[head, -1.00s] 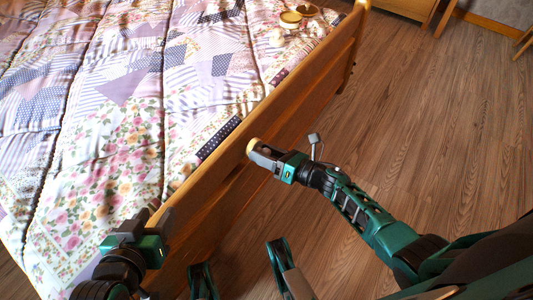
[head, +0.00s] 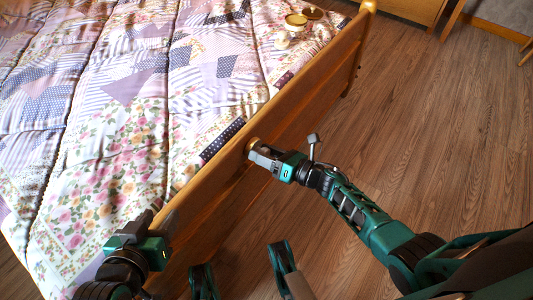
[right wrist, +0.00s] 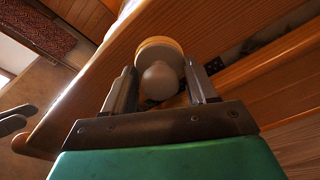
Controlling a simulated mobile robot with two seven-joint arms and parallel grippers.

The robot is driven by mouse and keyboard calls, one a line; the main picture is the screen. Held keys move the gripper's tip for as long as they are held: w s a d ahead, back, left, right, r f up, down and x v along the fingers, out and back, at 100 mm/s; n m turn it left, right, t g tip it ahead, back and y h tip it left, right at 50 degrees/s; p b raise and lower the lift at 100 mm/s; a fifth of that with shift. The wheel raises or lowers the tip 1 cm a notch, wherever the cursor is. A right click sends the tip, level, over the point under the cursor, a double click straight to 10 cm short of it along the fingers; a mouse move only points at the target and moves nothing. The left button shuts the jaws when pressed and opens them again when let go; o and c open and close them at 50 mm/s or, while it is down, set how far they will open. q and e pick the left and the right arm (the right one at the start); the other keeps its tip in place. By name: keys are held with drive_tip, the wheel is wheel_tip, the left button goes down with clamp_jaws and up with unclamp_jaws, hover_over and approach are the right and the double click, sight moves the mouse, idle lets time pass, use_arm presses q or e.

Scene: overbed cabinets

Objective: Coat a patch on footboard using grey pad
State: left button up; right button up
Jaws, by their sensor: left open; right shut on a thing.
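The wooden footboard (head: 300,88) runs diagonally across the head view along the end of the bed. My right gripper (head: 257,150) is shut on the pad (head: 252,144), close to the footboard's outer face. In the right wrist view the pad (right wrist: 160,48) is a round disc with a tan rim and a pale grey knob (right wrist: 160,80) between the fingers. Its front face is hidden, and I cannot tell whether it touches the wood. My left gripper (head: 143,218) is open and empty, near the footboard's near end. No coated patch is distinguishable.
A patchwork quilt (head: 120,90) covers the bed. An open gold-rimmed jar (head: 296,21) and a round lid-like thing (head: 313,13) sit on its far corner. The wooden floor (head: 430,130) right of the footboard is clear. A wooden cabinet (head: 415,8) stands at the back.

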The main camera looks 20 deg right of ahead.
drive_tip(key=shift+w, duration=0.1)
drive_tip(key=shift+w+d, duration=1.05)
drive_tip(key=shift+d, duration=0.25)
drive_tip(key=shift+w+d, duration=1)
drive_tip(key=shift+d, duration=0.3)
drive_tip(key=shift+w+d, duration=0.9)
drive_tip(key=shift+w+d+r, duration=0.15)
drive_tip(key=shift+w+d, duration=0.1)
drive_tip(key=shift+d, duration=0.1)
drive_tip(key=shift+s, duration=0.1)
drive_tip(key=shift+s+a+p, duration=0.5)
drive_tip(key=shift+a+p, duration=0.1)
drive_tip(key=shift+p, duration=0.05)
drive_tip(key=shift+s+a+p, duration=0.3)
drive_tip(key=shift+s+a, duration=0.15)
drive_tip(key=shift+a, duration=0.05)
drive_tip(key=shift+s+a, duration=0.25)
